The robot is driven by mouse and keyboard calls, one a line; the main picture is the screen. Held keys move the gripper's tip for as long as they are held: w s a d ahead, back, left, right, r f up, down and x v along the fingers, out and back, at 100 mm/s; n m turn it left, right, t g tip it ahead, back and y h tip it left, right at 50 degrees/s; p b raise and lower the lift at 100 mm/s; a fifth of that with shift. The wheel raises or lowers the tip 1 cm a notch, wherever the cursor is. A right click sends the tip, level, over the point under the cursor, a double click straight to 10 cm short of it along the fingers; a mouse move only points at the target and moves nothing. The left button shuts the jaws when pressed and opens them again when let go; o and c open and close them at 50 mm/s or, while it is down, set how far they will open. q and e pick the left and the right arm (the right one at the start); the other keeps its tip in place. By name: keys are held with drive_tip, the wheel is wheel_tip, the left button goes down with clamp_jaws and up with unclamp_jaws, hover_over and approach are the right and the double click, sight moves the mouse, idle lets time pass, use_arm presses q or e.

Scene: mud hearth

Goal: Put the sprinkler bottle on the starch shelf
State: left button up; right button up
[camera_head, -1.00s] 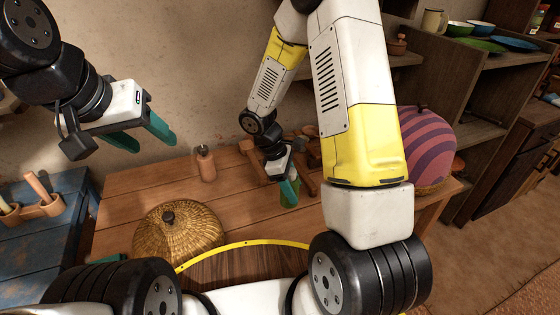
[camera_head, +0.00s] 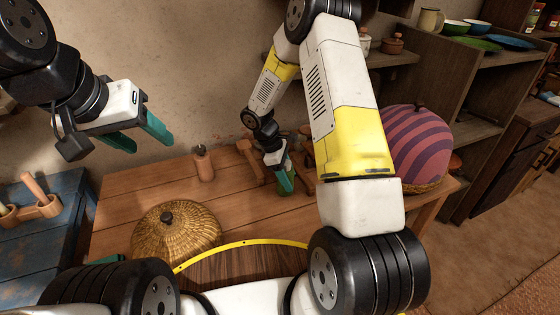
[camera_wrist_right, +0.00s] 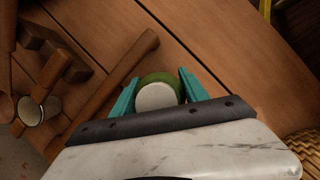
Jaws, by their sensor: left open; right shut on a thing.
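A green bottle with a pale round top, which I take for the sprinkler bottle (camera_head: 285,188), is at the back of the wooden table, partly hidden by my right gripper (camera_head: 283,178). In the right wrist view the bottle (camera_wrist_right: 156,96) sits between the teal fingers of that gripper (camera_wrist_right: 157,92), which is shut on it. I cannot tell whether its base touches the table. My left gripper (camera_head: 142,136) is open and empty in the air at the left. Dark wooden shelving (camera_head: 445,85) stands at the right; I cannot tell which shelf is the starch shelf.
The table (camera_head: 130,200) holds a woven domed basket (camera_head: 175,235), a brown wooden bottle (camera_head: 203,163) and a striped purple dome (camera_head: 420,145). Wooden tools (camera_wrist_right: 110,90) lie beside the held bottle. Bowls (camera_head: 480,28) and a mug (camera_head: 430,20) stand on the shelving.

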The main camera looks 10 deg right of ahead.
drive_tip(key=o, duration=1.5)
drive_tip(key=shift+f, duration=0.15)
drive_tip(key=shift+c, duration=0.2)
